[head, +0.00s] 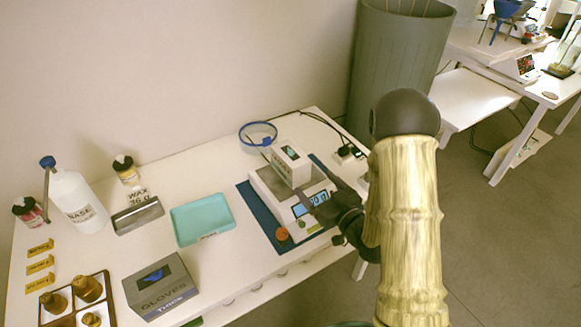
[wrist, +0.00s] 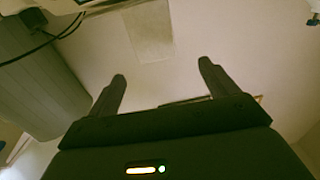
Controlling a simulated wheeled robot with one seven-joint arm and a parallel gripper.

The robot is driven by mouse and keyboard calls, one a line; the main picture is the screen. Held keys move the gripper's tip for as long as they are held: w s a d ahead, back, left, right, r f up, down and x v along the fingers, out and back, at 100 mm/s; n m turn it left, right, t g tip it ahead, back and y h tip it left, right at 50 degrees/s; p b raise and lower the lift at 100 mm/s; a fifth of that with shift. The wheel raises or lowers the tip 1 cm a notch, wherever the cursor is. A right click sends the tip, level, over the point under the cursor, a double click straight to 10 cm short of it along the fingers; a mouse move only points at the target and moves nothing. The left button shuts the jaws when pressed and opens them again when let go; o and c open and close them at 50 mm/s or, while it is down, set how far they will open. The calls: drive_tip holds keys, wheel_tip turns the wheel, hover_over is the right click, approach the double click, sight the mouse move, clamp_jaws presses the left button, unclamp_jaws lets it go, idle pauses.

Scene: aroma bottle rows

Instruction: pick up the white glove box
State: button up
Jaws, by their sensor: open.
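The white glove box (head: 291,165), with a dark and blue picture on its top, stands on the digital scale (head: 309,207) at the right part of the table. My gripper (head: 322,194) is at the right front of the scale, with its fingers pointing toward the box. In the wrist view my gripper (wrist: 162,70) is open, with nothing between its two fingers. A grey glove box (head: 161,286) marked "GLOVES THICK" stands at the table's front.
The scale sits on a blue mat (head: 254,206). A large green bin (head: 398,60) stands past the table.

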drive_tip(key=p, duration=0.1)
approach(293, 156)
drive_tip(key=x, duration=0.2)
drive_tip(key=f+x, duration=0.1)
drive_tip(key=x, duration=0.1)
drive_tip(key=shift+w+a, duration=0.25)
drive_tip(key=shift+a, duration=0.15)
drive_tip(key=p+x, duration=0.1)
drive_tip(key=x, duration=0.4)
drive_tip(key=shift+w+d, duration=0.15)
drive_tip(key=shift+w, duration=0.05)
drive_tip(key=shift+c, duration=0.4)
drive_tip(key=c, duration=1.5)
drive_tip(key=shift+r, duration=5.05)
